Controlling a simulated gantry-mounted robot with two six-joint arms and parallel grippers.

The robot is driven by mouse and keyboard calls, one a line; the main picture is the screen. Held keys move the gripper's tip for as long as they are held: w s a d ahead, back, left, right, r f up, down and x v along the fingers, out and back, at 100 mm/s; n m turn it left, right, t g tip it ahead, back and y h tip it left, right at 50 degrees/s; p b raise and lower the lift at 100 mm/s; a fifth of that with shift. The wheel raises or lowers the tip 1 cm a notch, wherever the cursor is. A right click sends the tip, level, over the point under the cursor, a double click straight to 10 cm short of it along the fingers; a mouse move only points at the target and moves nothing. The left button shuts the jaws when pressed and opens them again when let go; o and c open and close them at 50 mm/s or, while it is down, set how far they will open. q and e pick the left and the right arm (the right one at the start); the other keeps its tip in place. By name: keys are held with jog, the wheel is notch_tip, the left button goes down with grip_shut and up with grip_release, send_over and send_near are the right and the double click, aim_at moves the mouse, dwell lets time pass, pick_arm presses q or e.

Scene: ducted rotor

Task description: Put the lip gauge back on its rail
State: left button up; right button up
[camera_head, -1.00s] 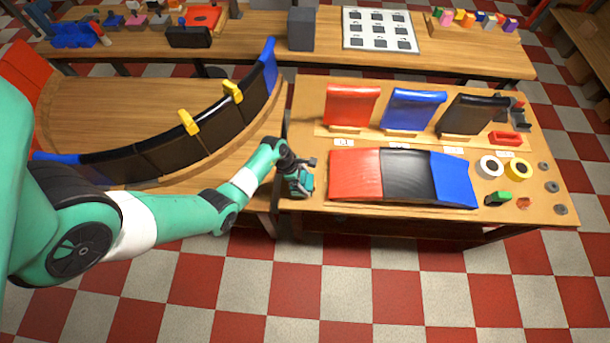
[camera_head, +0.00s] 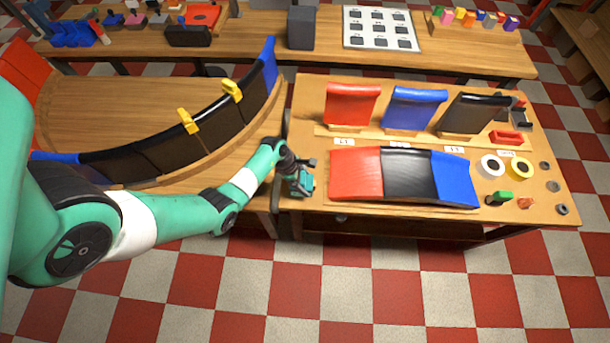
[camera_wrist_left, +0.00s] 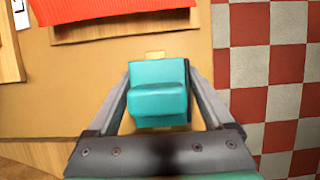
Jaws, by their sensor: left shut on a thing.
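My left gripper (camera_head: 298,182) is at the left end of the right-hand table. In the left wrist view the gripper (camera_wrist_left: 158,100) has its two fingers on either side of a teal block with a raised step, which I take to be the lip gauge (camera_wrist_left: 158,92). The gauge also shows in the head view (camera_head: 305,186), low over or on the table top; I cannot tell if it touches the wood. A small pale yellow patch (camera_wrist_left: 155,56) shows just beyond the gauge. I cannot make out a rail for certain. My right gripper is not in view.
Red, black and blue curved panels (camera_head: 405,176) lie right of the gripper. Red, blue and black panels (camera_head: 413,108) stand behind them. Tape rolls (camera_head: 492,166) lie at the right. A curved duct wall (camera_head: 215,125) with yellow clamps (camera_head: 188,121) stands on the left table.

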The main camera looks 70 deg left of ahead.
pick_arm(q)
jog(key=o, duration=1.2)
jog(key=shift+o, duration=0.2)
jog(key=p+v, duration=0.3)
jog(key=v, duration=0.8)
jog(key=shift+r+p, duration=0.25)
jog(key=shift+p, duration=0.1)
jog(key=shift+s, duration=0.1)
